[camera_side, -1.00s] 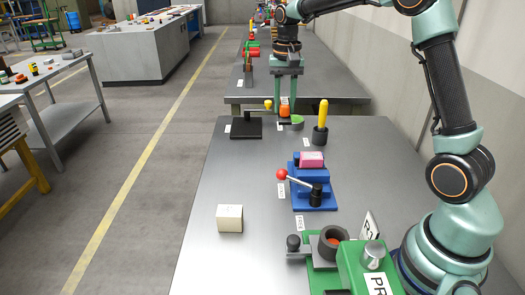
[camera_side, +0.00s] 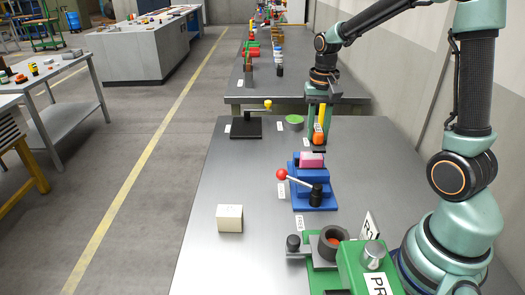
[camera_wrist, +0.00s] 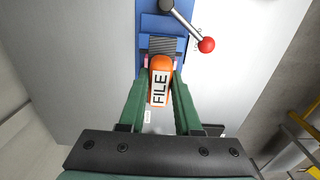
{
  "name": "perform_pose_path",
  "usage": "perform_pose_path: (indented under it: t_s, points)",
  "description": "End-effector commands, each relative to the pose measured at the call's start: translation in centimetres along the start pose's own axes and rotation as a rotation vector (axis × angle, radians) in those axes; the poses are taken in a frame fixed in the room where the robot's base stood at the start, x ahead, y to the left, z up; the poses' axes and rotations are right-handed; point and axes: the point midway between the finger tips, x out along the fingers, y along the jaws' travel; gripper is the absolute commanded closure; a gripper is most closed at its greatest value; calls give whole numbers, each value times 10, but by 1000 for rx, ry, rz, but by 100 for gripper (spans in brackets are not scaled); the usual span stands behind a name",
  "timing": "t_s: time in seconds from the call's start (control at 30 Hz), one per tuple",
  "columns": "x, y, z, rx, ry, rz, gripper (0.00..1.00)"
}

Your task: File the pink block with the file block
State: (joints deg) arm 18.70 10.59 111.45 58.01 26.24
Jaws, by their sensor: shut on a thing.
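My gripper (camera_side: 318,126) is shut on the orange file block (camera_side: 318,139), holding it above the far part of the bench. In the wrist view, the file block (camera_wrist: 160,82) sits between my green fingers with its white FILE label showing. The pink block (camera_side: 312,160) rests in the blue vise (camera_side: 325,186), which has a red-ball lever. The file block is behind the pink block in the side view, and I cannot tell the exact gap. In the wrist view, only small pink edges show beside the orange tip; the rest is hidden.
A yellow-handled tool (camera_side: 322,114) stands partly hidden behind my gripper. A green pad (camera_side: 294,122) and a black stand (camera_side: 246,127) are at the back. A cream block (camera_side: 230,218) sits front left. A green machine (camera_side: 365,262) is in front. The bench's left middle is clear.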

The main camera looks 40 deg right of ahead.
Motion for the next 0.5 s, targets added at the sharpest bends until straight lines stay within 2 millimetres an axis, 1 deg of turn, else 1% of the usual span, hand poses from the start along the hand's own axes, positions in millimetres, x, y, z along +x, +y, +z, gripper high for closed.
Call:
perform_pose_path:
  t_s: [0.47, 0.5]
  points:
    - [44, 0, 0, 0, -1, 0, 100]
    - [52, 0, 0, 0, -4, 2, 100]
